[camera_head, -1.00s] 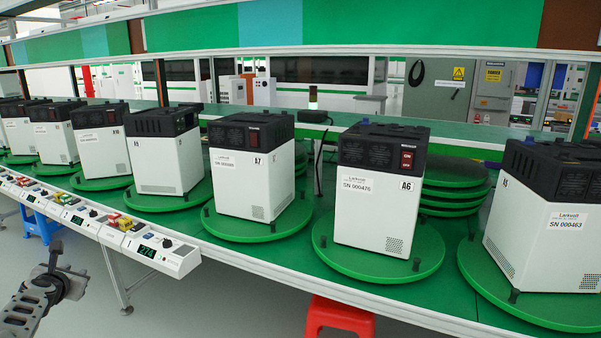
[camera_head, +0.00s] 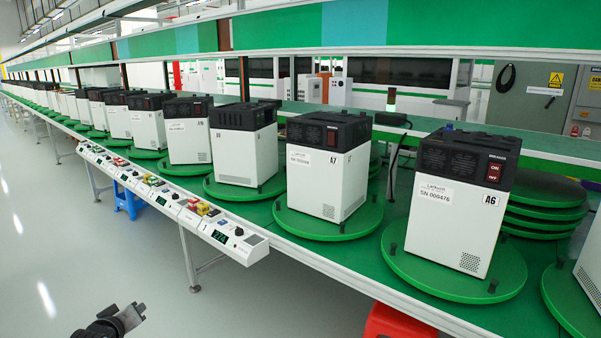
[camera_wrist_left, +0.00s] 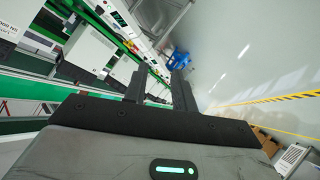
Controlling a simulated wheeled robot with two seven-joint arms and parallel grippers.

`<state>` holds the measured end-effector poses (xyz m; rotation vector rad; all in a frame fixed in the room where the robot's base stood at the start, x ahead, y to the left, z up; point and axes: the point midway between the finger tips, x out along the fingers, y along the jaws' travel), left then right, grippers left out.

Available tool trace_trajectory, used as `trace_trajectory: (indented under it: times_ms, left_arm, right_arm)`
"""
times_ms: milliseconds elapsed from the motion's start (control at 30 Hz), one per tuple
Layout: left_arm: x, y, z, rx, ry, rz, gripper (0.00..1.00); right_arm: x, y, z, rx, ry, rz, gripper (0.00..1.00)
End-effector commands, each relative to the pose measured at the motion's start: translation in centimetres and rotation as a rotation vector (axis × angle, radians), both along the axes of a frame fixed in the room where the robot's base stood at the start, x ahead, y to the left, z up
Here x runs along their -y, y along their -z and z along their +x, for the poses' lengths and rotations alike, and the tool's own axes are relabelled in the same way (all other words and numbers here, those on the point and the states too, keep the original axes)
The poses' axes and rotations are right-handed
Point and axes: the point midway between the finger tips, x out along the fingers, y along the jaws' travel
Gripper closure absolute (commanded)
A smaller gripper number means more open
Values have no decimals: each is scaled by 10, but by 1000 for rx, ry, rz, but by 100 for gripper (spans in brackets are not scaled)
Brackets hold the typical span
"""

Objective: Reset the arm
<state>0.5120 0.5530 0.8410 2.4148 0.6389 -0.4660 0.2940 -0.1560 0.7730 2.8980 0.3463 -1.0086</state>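My left gripper (camera_head: 112,322) shows at the bottom left edge of the head view, over the floor in front of the line and well apart from the bench. In the left wrist view its two dark fingers (camera_wrist_left: 160,88) stand apart with a gap between them, and no held object shows. Most of the left arm is out of the frame. My right gripper and arm are not in view.
White boxes with black tops, such as A6 (camera_head: 455,215) and A7 (camera_head: 325,180), stand on green turntables (camera_head: 400,265) along the bench. A control strip (camera_head: 235,240) runs along its front edge. A red stool (camera_head: 395,322) and a blue stool (camera_head: 128,203) stand below. Floor at left is clear.

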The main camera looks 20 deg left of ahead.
Motion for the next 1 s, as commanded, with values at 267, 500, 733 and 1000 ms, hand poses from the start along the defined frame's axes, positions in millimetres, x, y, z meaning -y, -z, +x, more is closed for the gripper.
trace_trajectory:
  times_ms: [267,500,733,1000]
  left_arm:
    - [161,68,-107,-298,650,524,73]
    - [240,77,-175,-340,951,711,73]
    - [292,72,-226,-332,1146,817,73]
    - [348,74,-223,-270,1008,604,73]
  right_arm:
    - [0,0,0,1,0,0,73]
    - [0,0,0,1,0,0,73]
    - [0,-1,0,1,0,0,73]
    - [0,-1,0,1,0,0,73]
